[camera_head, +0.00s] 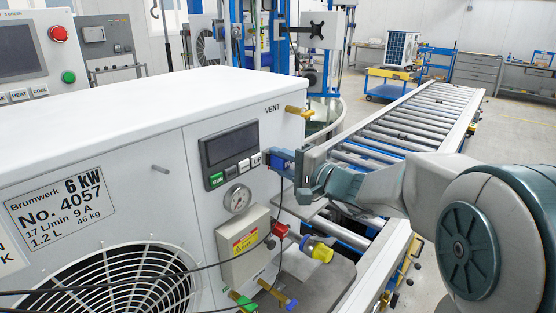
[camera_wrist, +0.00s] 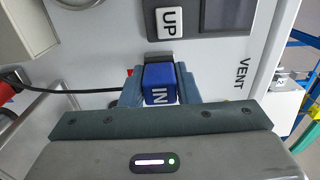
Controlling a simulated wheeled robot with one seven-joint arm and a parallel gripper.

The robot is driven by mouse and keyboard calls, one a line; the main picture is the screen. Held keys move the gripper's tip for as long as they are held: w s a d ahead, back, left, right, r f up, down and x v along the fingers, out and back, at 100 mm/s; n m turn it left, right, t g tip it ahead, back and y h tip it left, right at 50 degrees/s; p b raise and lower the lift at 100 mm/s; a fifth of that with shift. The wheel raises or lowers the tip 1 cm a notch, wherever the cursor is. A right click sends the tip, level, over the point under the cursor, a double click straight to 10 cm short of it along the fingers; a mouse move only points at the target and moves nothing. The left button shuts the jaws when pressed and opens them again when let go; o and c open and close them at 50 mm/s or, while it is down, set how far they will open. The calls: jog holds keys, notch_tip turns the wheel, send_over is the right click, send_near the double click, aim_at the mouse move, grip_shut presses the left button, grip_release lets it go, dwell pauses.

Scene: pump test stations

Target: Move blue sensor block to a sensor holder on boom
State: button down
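The blue sensor block (camera_wrist: 158,84), marked "IN", sits against the front panel of the white pump unit (camera_head: 120,100), at a dark holder (camera_wrist: 160,58) below the UP key. My gripper (camera_wrist: 160,92) has one finger on each side of the block, and both appear to touch it. In the head view the gripper (camera_head: 297,170) reaches in from the right, and the block (camera_head: 282,155) shows only partly beside it. A dark horizontal arm (camera_head: 300,30) with a black X-shaped plate stands behind the unit; I cannot tell whether it is the boom.
A roller conveyor (camera_head: 400,130) runs back to the right.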

aim_at(287, 164)
jog(key=shift+b+v, duration=1.6)
jog(key=shift+v, duration=1.45)
